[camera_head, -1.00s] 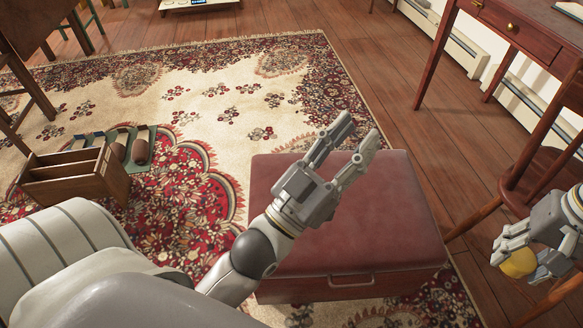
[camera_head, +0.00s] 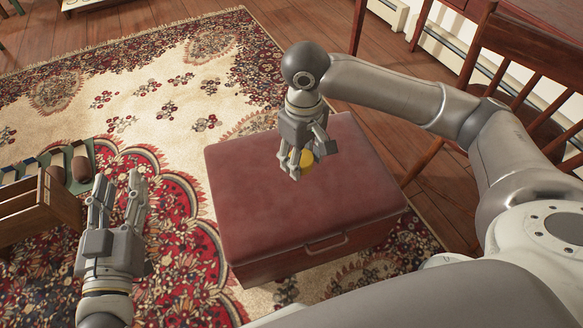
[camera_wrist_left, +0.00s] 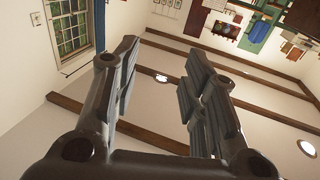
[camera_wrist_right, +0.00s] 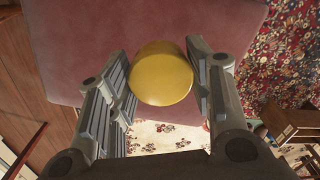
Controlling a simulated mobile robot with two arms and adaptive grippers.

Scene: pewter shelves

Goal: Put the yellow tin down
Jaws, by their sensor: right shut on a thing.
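The yellow tin (camera_head: 303,158) is between the fingers of my right gripper (camera_head: 301,160), over the top of the red padded stool (camera_head: 250,185). In the right wrist view the tin's round yellow face (camera_wrist_right: 162,77) shows between both fingers, with the stool top (camera_wrist_right: 75,30) behind it. My right gripper is shut on the tin. I cannot tell whether the tin touches the stool top. My left gripper (camera_head: 118,200) is open and empty, left of the stool over the rug. The left wrist view shows its two fingers (camera_wrist_left: 158,85) apart with nothing between them.
A wooden crate (camera_head: 40,212) stands on the rug at the left, beside a green tray (camera_head: 45,160) with several items. A wooden chair (camera_head: 530,75) and a desk (camera_head: 445,15) are at the right. Most of the stool top is clear.

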